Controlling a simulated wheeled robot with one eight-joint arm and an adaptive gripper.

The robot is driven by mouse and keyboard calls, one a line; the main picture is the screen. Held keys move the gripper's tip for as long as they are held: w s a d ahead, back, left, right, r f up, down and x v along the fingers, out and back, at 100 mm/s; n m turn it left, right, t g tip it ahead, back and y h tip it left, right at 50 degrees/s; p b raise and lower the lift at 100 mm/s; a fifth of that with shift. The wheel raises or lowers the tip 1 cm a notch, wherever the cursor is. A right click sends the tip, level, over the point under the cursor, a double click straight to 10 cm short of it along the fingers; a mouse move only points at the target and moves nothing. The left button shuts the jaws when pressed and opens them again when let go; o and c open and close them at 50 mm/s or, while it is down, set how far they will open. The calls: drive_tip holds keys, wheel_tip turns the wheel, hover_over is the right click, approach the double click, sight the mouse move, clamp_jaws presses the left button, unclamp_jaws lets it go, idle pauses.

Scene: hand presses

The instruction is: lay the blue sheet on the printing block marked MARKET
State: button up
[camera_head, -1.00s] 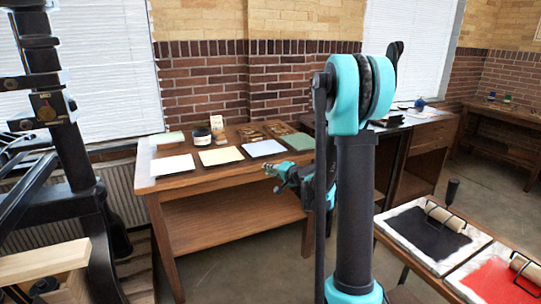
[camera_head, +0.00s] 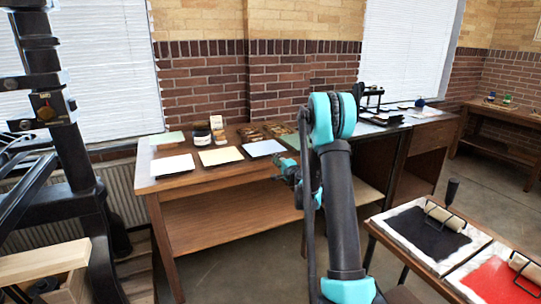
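The pale blue sheet (camera_head: 264,148) lies flat on the wooden table, between a cream sheet and a green sheet. My gripper (camera_head: 278,175) is in front of the table's right part, below and to the right of the blue sheet in the picture, and apart from it. The gripper is small and partly hidden by its own links, so I cannot tell whether it is open or shut. Two brown blocks (camera_head: 250,134) lie at the back of the table behind the sheets. Their markings are too small to read, so I cannot tell which is MARKET.
A cream sheet (camera_head: 221,156), a white sheet (camera_head: 172,165) and a green sheet (camera_head: 292,141) lie along the wooden table (camera_head: 160,184). A dark jar (camera_head: 201,136) stands behind them. A black press stands at left. Black and red inking slabs (camera_head: 430,232) with rollers are at right.

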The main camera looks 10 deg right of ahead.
sight(271, 148)
drive_tip(key=shift+x, duration=2.75)
drive_tip(key=shift+c, duration=0.4)
clamp_jaws()
wheel_tip(271, 148, up, 3)
drive_tip(key=shift+s, duration=0.1)
drive_tip(key=s+d+r, duration=0.2)
drive_tip(key=s+r, duration=0.1)
drive_tip(key=s, duration=0.3)
drive_tip(key=shift+s, duration=0.25)
